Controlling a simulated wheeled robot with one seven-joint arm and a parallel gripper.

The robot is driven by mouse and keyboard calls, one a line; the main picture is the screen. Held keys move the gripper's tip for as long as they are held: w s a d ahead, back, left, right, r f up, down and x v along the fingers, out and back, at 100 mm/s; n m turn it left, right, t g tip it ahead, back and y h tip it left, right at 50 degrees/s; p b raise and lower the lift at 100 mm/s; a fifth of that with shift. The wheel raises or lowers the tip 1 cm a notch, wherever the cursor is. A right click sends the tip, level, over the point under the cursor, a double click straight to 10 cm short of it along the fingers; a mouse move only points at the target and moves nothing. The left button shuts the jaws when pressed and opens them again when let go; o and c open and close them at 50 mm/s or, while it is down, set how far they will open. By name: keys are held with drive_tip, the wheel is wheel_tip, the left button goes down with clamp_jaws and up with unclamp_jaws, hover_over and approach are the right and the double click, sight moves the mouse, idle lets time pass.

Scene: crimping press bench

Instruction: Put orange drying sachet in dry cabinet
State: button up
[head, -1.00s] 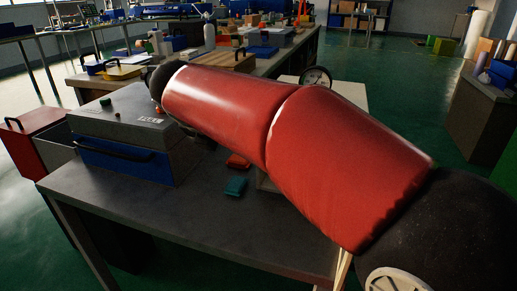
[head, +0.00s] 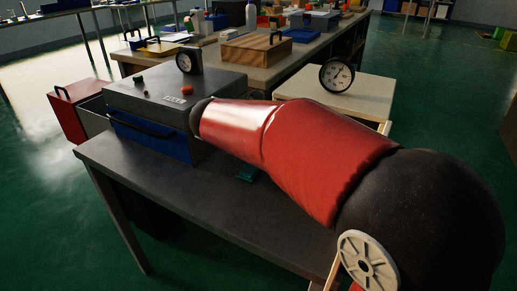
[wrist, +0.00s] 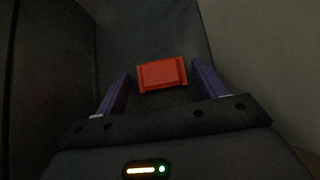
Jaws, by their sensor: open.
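The orange sachet (wrist: 162,74), a small flat red-orange packet, lies on a dark surface in the wrist view. My gripper (wrist: 160,76) is open, its two purple fingers on either side of the sachet's near part, with gaps showing. In the head view my red arm hides the sachet and the gripper. A grey box with a blue front and black handle (head: 160,108) stands on the dark table at the left. It may be the dry cabinet; its label is too small to read. Its front looks shut.
A teal packet (head: 247,174) lies on the dark table (head: 185,205), partly hidden by my arm. A gauge (head: 337,75) stands on a pale-topped stand (head: 375,103) behind. The table's front left is clear.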

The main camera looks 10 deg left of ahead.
drive_tip(key=shift+w+d+f, duration=0.15)
drive_tip(key=shift+w+f, duration=0.05)
drive_tip(key=shift+c, duration=0.4)
drive_tip(key=c, duration=1)
drive_tip(key=shift+c, duration=0.2)
